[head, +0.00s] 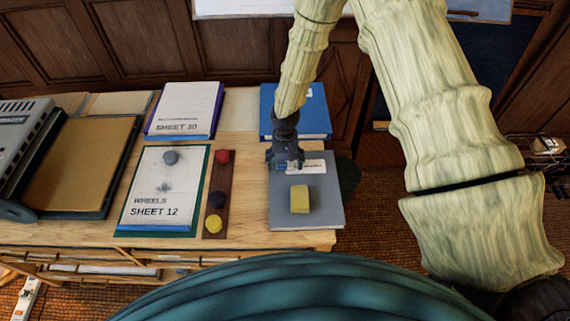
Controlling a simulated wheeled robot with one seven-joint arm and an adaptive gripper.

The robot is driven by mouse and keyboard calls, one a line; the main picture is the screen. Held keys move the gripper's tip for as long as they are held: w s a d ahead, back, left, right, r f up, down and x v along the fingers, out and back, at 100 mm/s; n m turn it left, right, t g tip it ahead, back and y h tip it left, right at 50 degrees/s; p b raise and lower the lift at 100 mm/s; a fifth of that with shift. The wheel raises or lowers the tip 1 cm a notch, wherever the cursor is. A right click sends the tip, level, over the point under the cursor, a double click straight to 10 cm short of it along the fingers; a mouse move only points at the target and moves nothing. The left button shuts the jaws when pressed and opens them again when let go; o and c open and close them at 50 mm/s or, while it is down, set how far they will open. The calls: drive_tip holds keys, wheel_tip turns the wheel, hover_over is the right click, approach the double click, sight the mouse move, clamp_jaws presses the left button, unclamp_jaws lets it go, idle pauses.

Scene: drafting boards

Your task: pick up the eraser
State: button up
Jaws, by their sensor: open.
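The eraser appears to be the yellow block (300,199) lying on a grey book or folder (315,221) near the table's right end. My gripper (287,164) is open, just behind the yellow block in the head view, over the back part of the grey book. It appears apart from the block. How high it is above the book is hard to tell, and its fingertips are small and dark in this view.
A blue book (318,122) lies behind my gripper. To the left, a dark strip (217,184) bears red, dark and yellow round pieces, beside a board marked WHEELS SHEET 12 (158,200). A SHEET 30 board (186,108) and a grey machine (20,135) stand farther left. Bare wood (248,190) shows left of the grey book.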

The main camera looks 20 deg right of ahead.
drive_tip(key=shift+f, duration=0.25)
drive_tip(key=c, duration=1)
drive_tip(key=shift+c, duration=0.2)
drive_tip(key=shift+r, duration=0.1)
drive_tip(key=shift+r+b, duration=1.05)
drive_tip(key=shift+r, duration=0.35)
drive_tip(key=s+a+b, duration=0.2)
drive_tip(key=s, duration=0.2)
drive_tip(key=s+a+r+b, duration=0.1)
drive_tip(key=s+a+b, duration=0.1)
drive_tip(key=s, duration=0.3)
drive_tip(key=s+a+r+b, duration=0.1)
drive_tip(key=s+a+b, duration=0.1)
drive_tip(key=s+a, duration=0.2)
drive_tip(key=shift+s+a, duration=0.15)
drive_tip(key=shift+s, duration=0.25)
